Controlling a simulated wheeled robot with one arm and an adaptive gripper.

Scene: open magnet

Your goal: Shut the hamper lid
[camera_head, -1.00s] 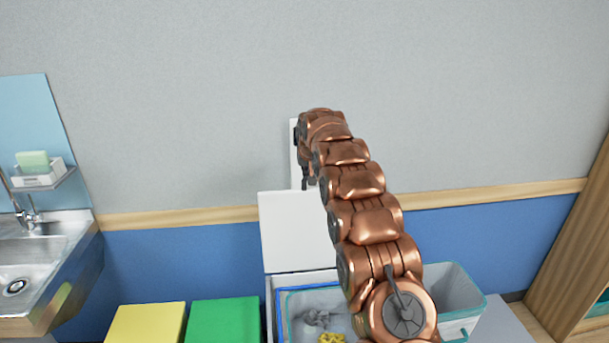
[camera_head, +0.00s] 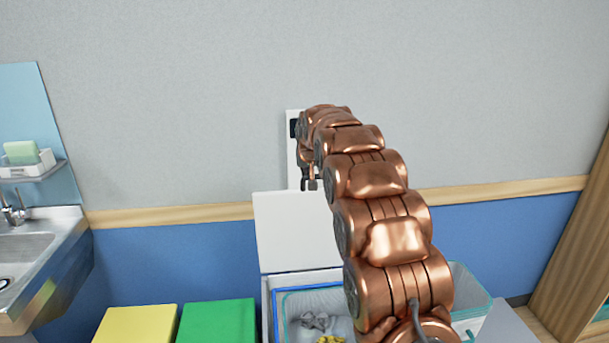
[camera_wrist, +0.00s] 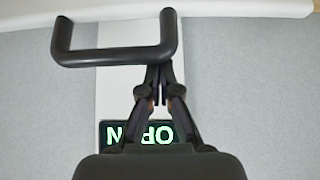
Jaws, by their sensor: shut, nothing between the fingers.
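The hamper's white lid (camera_head: 290,232) stands open, upright at the back of the hamper (camera_head: 267,312). Grey and yellow cloths lie inside the hamper. My gripper (camera_head: 311,186) is just above the lid's top edge in the head view, partly hidden by my arm. In the wrist view my gripper (camera_wrist: 160,72) is shut and empty, its tips beside the lower right corner of a dark bar handle (camera_wrist: 110,55). The handle joins a white edge (camera_wrist: 220,9), seemingly the lid. I cannot tell whether the tips touch the handle.
A white wall panel (camera_head: 293,160) stands behind my gripper; its display reads OPEN, upside down in the wrist view. Yellow (camera_head: 135,324) and green (camera_head: 218,322) boxes stand left of the hamper. A sink (camera_head: 30,250) is far left, a wooden cabinet (camera_head: 570,230) far right.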

